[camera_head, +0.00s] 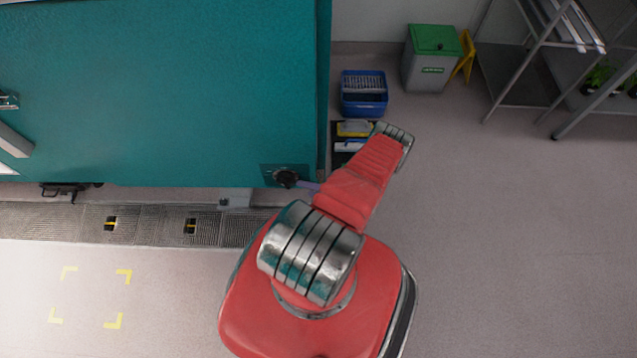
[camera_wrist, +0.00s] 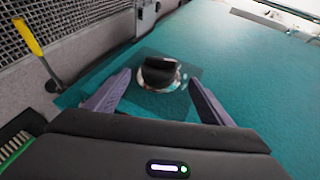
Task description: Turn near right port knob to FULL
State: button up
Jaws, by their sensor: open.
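The port knob (camera_wrist: 158,72) is black with a shiny silver collar, set on a dark teal plate (camera_wrist: 178,102). In the head view the knob (camera_head: 286,177) sits at the lower right corner of the teal chamber wall (camera_head: 170,90). My gripper (camera_wrist: 160,78) is open, its two purple fingers spread left and right of the knob. The fingertips look apart from the knob; their exact depth is hard to tell. No FULL marking is readable. In the head view my red arm hides most of the gripper; a purple finger (camera_head: 308,187) shows.
A yellow-handled lever (camera_wrist: 28,38) stands left of the knob by floor grating (camera_wrist: 70,22). A blue crate (camera_head: 363,108) and a grey bin with green lid (camera_head: 430,70) stand behind the arm. Metal shelving (camera_head: 520,75) is at upper right. The right floor is clear.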

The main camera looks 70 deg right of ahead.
jog(key=shift+v, duration=1.95)
